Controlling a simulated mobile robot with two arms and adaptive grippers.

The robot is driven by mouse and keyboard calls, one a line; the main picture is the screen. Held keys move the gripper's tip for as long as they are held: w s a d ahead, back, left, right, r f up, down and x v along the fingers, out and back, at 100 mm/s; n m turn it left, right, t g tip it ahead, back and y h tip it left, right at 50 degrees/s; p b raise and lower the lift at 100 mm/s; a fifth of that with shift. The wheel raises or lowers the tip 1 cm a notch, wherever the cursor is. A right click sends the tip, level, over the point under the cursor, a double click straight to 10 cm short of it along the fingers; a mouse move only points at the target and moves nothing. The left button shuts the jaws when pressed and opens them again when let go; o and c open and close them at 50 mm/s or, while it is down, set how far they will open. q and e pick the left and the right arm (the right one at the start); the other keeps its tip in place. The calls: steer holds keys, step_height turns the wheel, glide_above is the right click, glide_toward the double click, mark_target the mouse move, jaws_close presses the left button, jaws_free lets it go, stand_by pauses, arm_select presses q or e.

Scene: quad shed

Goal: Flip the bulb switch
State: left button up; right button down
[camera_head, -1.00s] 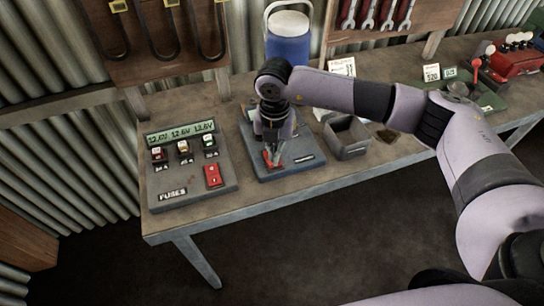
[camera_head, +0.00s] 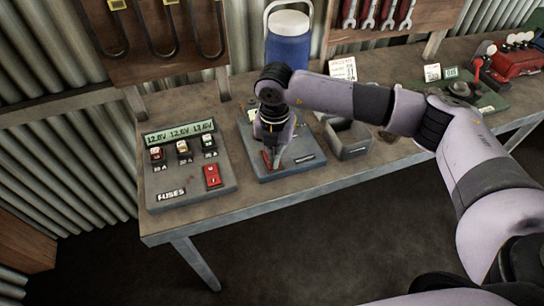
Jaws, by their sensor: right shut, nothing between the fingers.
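A blue-grey switch board (camera_head: 290,168) lies on the bench, left of a small grey bin. A red switch (camera_head: 267,159) sits near its front left edge, partly hidden by my gripper. My right gripper (camera_head: 275,162) points down over this board with its fingertips at the red switch. Its fingers are shut with nothing between them. I cannot tell whether the fingertips touch the switch or which way it is set. A bulb is not clearly visible; the gripper and wrist cover the back of the board. My left gripper is not in view.
A fuse panel (camera_head: 217,197) with three fuses, displays and a red switch (camera_head: 212,176) stands at the left. The grey bin (camera_head: 352,153) is just right of the board. A blue cooler (camera_head: 289,48) stands behind. The bench front edge (camera_head: 330,177) is clear.

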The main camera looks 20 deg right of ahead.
step_height(320, 180, up, 7)
steer(key=p, duration=0.3)
steer(key=shift+p, duration=0.35)
stand_by(0.5)
